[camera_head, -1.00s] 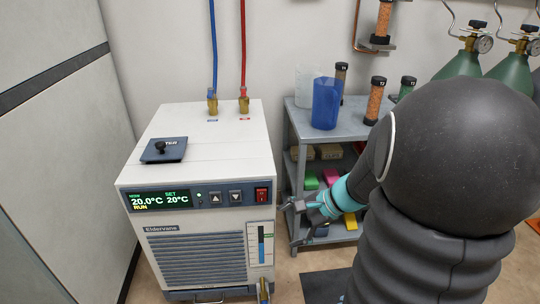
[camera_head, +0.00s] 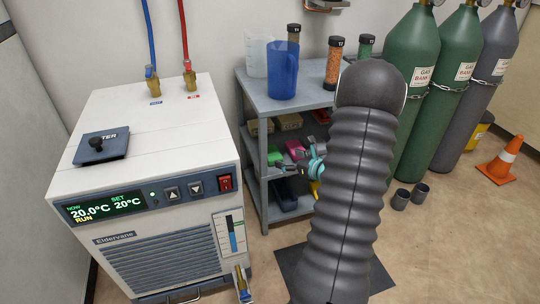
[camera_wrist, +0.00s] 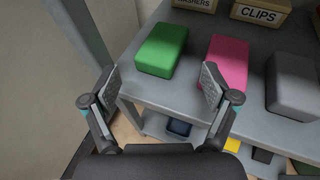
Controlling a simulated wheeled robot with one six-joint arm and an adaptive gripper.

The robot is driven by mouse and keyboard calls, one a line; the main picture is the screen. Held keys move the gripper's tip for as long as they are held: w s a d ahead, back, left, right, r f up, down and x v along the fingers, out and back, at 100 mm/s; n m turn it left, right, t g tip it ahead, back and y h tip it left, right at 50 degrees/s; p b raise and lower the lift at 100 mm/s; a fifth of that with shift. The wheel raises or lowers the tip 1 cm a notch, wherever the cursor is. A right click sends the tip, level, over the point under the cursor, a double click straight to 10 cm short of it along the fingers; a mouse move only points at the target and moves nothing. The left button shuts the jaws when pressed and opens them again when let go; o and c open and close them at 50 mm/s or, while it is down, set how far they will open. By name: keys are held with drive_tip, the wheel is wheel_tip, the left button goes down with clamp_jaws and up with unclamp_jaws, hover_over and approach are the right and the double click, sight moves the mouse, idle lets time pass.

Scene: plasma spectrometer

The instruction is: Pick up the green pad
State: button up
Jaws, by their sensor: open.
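The green pad (camera_wrist: 162,50) is a block with rounded edges on the grey shelf, near its front left corner in the wrist view. In the head view the green pad (camera_head: 274,158) shows small on the cart's middle shelf. My gripper (camera_wrist: 158,88) is open and empty. Its two fingers frame the shelf's front edge, and the pad lies beyond and between the fingertips, apart from them. In the head view my gripper (camera_head: 296,168) is in front of the shelf, partly hidden by my arm.
A pink pad (camera_wrist: 228,62) stands close to the right of the green one, with a grey pad (camera_wrist: 293,80) farther right. Boxes labelled CLIPS (camera_wrist: 262,12) and WASHERS are behind. The chiller (camera_head: 150,165) stands left of the cart (camera_head: 250,95). Gas cylinders (camera_head: 425,80) stand right.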

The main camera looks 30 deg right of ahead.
sight(272, 153)
drive_tip(key=x, duration=0.2)
drive_tip(key=shift+w+d+f, duration=0.1)
drive_tip(key=shift+w+d, duration=0.05)
drive_tip(key=shift+w, duration=0.15)
drive_tip(key=shift+a+x, duration=0.2)
drive_tip(key=shift+x, duration=2.5)
drive_tip(key=shift+s, duration=0.1)
drive_tip(key=c, duration=0.7)
